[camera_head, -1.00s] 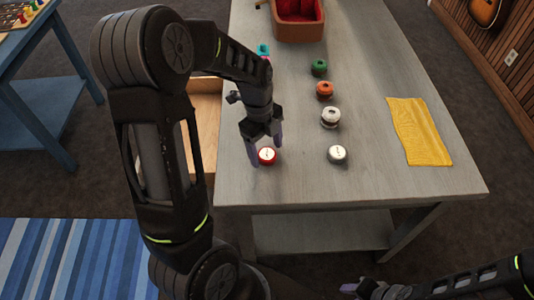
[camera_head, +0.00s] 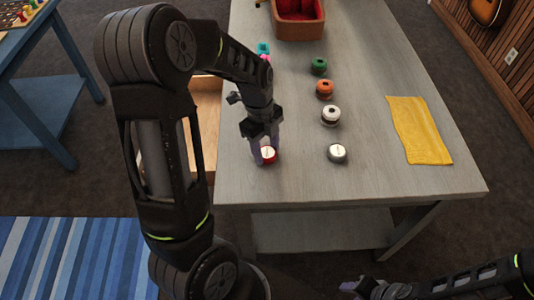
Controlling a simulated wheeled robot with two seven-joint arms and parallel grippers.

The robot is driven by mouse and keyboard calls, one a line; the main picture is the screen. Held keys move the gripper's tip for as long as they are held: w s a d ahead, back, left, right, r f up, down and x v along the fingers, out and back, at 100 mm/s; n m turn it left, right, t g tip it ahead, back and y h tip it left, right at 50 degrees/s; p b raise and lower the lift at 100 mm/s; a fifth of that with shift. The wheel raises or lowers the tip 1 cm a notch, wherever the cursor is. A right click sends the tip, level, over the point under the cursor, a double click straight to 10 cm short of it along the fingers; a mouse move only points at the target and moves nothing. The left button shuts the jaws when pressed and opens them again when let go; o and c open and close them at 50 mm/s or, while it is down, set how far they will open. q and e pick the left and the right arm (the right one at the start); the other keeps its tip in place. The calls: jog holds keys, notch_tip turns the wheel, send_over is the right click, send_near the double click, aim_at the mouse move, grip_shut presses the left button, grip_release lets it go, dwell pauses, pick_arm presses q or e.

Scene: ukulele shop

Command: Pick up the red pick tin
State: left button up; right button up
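The red pick tin (camera_head: 269,156), with a white label on its lid, is at the near left part of the grey table (camera_head: 400,185). My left gripper (camera_head: 264,154) points down at it. Its fingers are drawn in close on the tin's sides, and part of the tin is hidden by them. Whether the tin is clear of the tabletop cannot be told. My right gripper (camera_head: 352,287) is low at the bottom of the view, off the table's front edge; its finger opening cannot be made out.
A silver tin (camera_head: 337,153) stands right of the red one. White (camera_head: 331,115), orange (camera_head: 324,89) and green (camera_head: 319,66) round items run behind it. A yellow cloth (camera_head: 419,130) lies at right. A lined open case (camera_head: 298,20) is at the back. An open wooden drawer (camera_head: 207,110) juts out left.

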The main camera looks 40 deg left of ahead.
aim_at(267, 152)
pick_arm(q)
jog(key=c, duration=0.9)
jog(key=shift+o, duration=0.2)
jog(key=shift+r, duration=0.1)
notch_tip(267, 152, up, 10)
jog(key=shift+b, duration=0.45)
